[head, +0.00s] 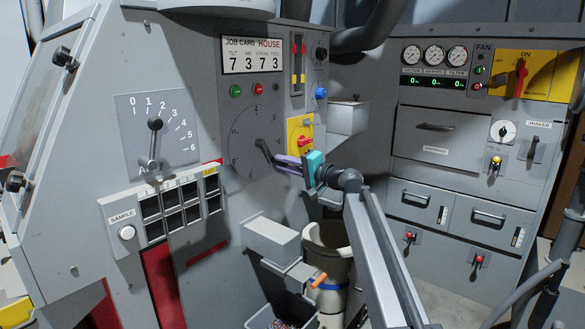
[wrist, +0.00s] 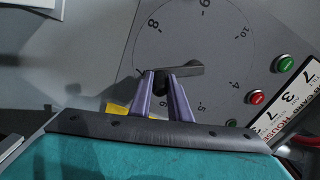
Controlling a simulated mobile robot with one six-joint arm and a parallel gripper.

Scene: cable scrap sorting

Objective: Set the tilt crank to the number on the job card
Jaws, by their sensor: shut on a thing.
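The tilt crank (head: 263,148) is a dark arm on a round numbered dial (head: 243,125) on the grey machine front. My gripper (head: 276,160) is shut on the crank's handle, its purple fingers on either side. In the wrist view, the fingertips (wrist: 163,80) hold the dark handle, and the crank arm (wrist: 187,70) runs to the right from it. The held end lies close to a mark that looks like 7, below the 8. My fingers hide part of the dial's rim. The job card (head: 252,54) reads tilt 7, air 3, stroke 7, feed 3.
A lever on a 0-to-6 scale (head: 155,125) stands left of the dial. A yellow panel with a red knob (head: 300,135) is close beside my gripper. A grey box (head: 270,240) juts out below. The fan cabinet (head: 450,130) stands at right.

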